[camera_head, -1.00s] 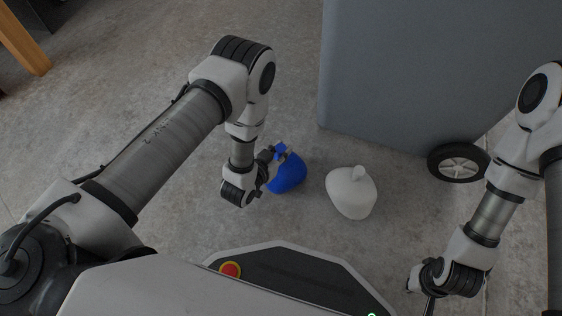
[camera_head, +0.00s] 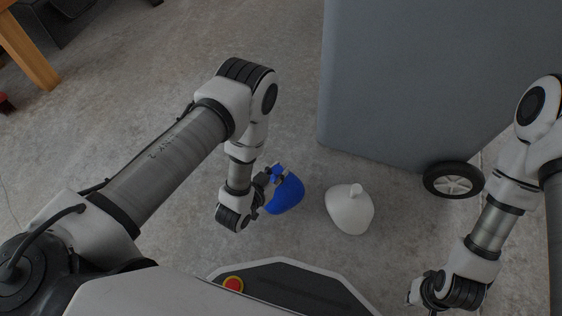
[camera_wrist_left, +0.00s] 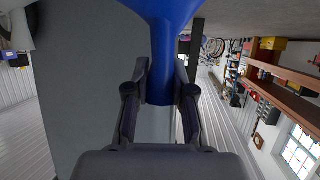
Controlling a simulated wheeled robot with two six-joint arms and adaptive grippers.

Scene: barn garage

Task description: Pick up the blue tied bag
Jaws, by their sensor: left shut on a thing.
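The blue tied bag (camera_head: 286,196) is in the middle of the head view, beside my left wrist. My left gripper (camera_head: 276,174) is shut on the bag's tied top. In the left wrist view the blue bag (camera_wrist_left: 163,40) fills the top middle, and its neck sits between the two fingers of my left gripper (camera_wrist_left: 160,88). I cannot tell how far the bag is from the floor. My right gripper (camera_head: 428,300) is at the lower right of the head view; its fingers are mostly cut off by the picture's edge.
A white tied bag (camera_head: 350,212) stands on the concrete floor just right of the blue one. A large grey wheeled bin (camera_head: 400,90) stands behind them, with a black wheel (camera_head: 453,180). A wooden leg (camera_head: 28,50) is at the upper left. Floor between is clear.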

